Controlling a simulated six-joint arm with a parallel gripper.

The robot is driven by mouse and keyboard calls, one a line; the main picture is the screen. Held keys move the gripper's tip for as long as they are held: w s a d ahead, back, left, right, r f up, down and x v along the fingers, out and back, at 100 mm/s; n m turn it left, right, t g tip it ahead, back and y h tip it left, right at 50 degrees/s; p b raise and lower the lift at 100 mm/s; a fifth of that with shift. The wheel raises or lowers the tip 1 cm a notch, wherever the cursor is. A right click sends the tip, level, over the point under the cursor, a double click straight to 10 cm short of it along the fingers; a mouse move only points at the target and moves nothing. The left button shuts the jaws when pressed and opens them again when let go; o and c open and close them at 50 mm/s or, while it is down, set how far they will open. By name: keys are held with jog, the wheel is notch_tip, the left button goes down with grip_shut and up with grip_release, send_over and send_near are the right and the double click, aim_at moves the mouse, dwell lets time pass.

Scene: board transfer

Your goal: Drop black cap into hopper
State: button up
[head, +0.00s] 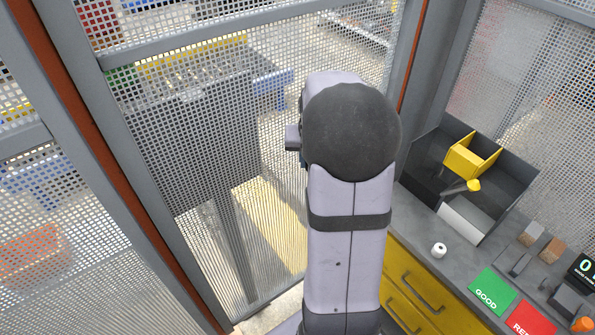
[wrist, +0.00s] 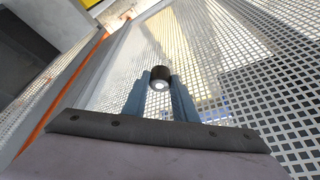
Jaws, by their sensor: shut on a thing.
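The black cap (wrist: 160,73) is a short dark cylinder with a bright white centre on its near end. In the wrist view my gripper (wrist: 160,82) has its two blue-grey fingers shut on it, one on each side, and holds it up in front of the mesh fence. In the head view my own arm hides the gripper and the cap. A dark open-topped box (head: 420,160) with a yellow open scoop-shaped part (head: 470,157) stands on the bench at right, to the right of my arm. I cannot tell which of these is the hopper.
Mesh fence panels (head: 240,150) and grey posts (head: 92,100) stand close behind my arm. On the grey bench are a white roll (head: 439,250), a green GOOD plate (head: 492,292), a red plate (head: 530,318) and small brown blocks (head: 552,251). Yellow drawers (head: 420,295) are below.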

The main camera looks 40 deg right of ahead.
jog(key=s+d+r+m+g+h+p, duration=0.1)
jog(key=s+d+r+m+p, duration=0.2)
jog(key=d, duration=0.5)
jog(key=s+d+r+m+g+p, duration=0.1)
jog(key=s+d+r+m+p, duration=0.2)
jog(key=d, duration=0.5)
jog(key=s+d+r+m+g+h+p, duration=0.1)
jog(key=s+d+r+m+p, duration=0.2)
jog(key=d, duration=0.4)
jog(key=s+d+r+m+g+p, duration=0.1)
jog(key=s+d+r+m+p, duration=0.1)
jog(key=s+d, duration=0.5)
jog(key=s+d+r+m+g+p, duration=0.2)
jog(key=s+d+m, duration=0.4)
jog(key=s, duration=0.3)
jog(key=shift+d+r+m+y+p, duration=0.3)
jog(key=shift+d+r+y+p, duration=0.1)
jog(key=shift+d+r+p, duration=0.5)
jog(key=shift+f, duration=0.15)
jog(key=shift+f+b, duration=0.75)
jog(key=shift+f, duration=2.15)
